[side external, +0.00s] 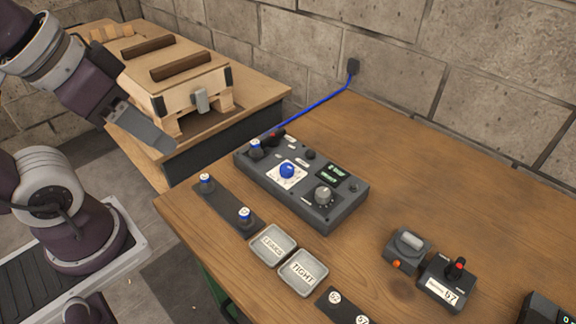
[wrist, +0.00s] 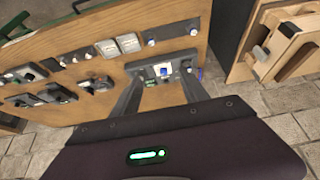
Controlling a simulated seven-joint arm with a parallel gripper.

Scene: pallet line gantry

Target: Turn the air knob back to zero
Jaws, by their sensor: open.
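A dark grey control box (side external: 300,205) sits on the wooden bench. It carries a blue knob (side external: 287,171) on a white plate, a grey knob (side external: 323,195) and a blue-and-white capped knob (side external: 255,148). Labels are too small to read, so I cannot tell which knob is for air. My gripper (side external: 160,138) is up and to the left of the box, apart from it. In the wrist view my gripper (wrist: 160,80) is open and empty, and the control box (wrist: 146,71) with the blue knob (wrist: 163,70) shows beyond the fingertips.
A strip with two blue-topped knobs (side external: 225,203) and two labelled pads (side external: 288,260) lie in front of the box. A blue cable (side external: 318,108) runs to a wall socket. A wooden crate (side external: 180,80) stands behind left. More switch boxes (side external: 447,283) stand at right.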

